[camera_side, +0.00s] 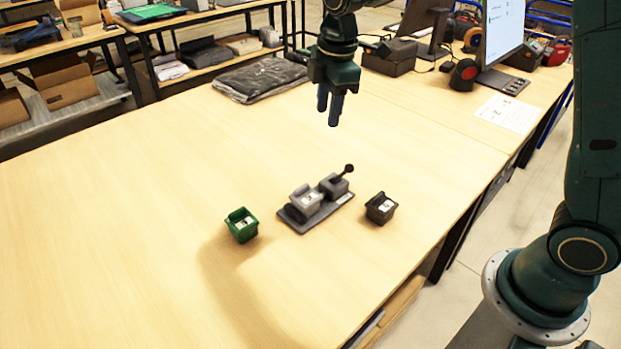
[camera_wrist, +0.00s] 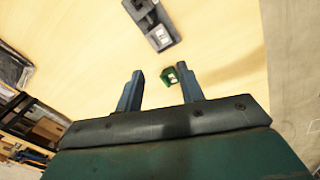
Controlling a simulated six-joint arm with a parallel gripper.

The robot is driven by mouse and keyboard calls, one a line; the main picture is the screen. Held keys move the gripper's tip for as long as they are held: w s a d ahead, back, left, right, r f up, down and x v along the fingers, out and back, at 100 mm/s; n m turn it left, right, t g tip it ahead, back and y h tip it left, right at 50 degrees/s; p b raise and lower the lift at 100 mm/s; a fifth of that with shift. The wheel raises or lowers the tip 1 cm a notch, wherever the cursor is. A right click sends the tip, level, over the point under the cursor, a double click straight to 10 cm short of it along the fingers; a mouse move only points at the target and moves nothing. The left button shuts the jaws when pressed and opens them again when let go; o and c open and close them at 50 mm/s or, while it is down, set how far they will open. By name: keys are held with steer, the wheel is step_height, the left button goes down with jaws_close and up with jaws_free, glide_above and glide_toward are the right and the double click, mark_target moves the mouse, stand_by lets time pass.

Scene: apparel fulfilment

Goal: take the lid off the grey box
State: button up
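A light grey box (camera_side: 306,201) stands on a dark grey base plate (camera_side: 292,224) in the middle of the table. White pieces show at its top. Beside it on the same plate is a grey block (camera_side: 332,187) with a short stick ending in a black ball (camera_side: 349,168). I cannot tell which part is the lid. In the wrist view the box (camera_wrist: 158,36) is near the top, partly cut by the frame with its plate. My gripper (camera_side: 329,113) hangs well above the table, behind the plate. Its fingers are apart and empty in the wrist view (camera_wrist: 160,69).
A green bin (camera_side: 241,226) stands left of the plate and a black bin (camera_side: 380,209) right of it, both with white pieces inside. A folded dark garment bag (camera_side: 260,79) lies at the back. A monitor (camera_side: 503,32) and paper (camera_side: 508,112) are back right. The front left is clear.

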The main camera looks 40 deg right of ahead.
steer(key=w+a+f+n+g, duration=0.1)
steer(key=w+f+n, duration=0.3)
steer(key=f, duration=0.5)
steer(key=shift+w+a, duration=0.45)
steer(key=shift+w, duration=0.75)
glide_above(302, 187)
steer(key=shift+w+f, duration=0.15)
steer(key=shift+f, duration=4.1)
steer(key=shift+f, duration=2.6)
jaws_close()
